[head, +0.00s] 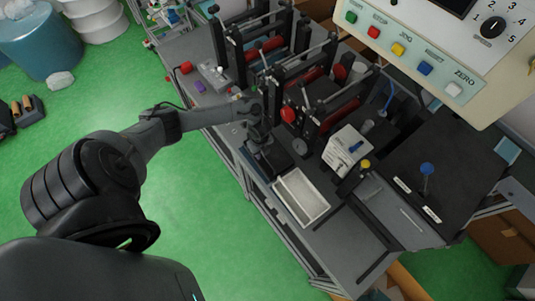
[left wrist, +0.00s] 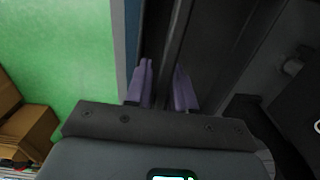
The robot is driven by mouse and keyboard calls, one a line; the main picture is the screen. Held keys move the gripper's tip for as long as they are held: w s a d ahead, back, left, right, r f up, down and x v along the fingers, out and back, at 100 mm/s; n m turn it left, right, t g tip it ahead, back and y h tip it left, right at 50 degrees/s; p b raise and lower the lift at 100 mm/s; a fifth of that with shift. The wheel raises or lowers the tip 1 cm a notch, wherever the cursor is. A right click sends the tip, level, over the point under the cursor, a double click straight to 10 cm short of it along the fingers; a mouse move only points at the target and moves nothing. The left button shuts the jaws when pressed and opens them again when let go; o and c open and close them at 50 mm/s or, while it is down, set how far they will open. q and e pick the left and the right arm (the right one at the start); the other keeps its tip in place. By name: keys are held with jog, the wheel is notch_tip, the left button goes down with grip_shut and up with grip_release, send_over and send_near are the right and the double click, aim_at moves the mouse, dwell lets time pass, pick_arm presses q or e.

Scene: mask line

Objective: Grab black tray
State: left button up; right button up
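The black tray (head: 276,161) sits on the grey bench, near its front edge, partly hidden under my left gripper (head: 262,142). In the left wrist view, the purple fingers of the left gripper (left wrist: 163,78) stand apart, one on each side of a narrow dark wall that looks like the edge of the black tray (left wrist: 172,45). A gap shows around that wall, so the gripper looks open. Contact with the wall cannot be made out. My right gripper is not in view.
A white tray (head: 301,196) lies beside the black tray on the bench. A white box-shaped device (head: 345,150) and black clamp frames with red parts (head: 310,110) stand behind. A control panel (head: 445,45) hangs at the upper right. Green floor is clear in front.

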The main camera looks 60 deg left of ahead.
pick_arm(q)
jog(key=shift+f, duration=0.35)
grip_shut()
jog(key=shift+r, duration=0.1)
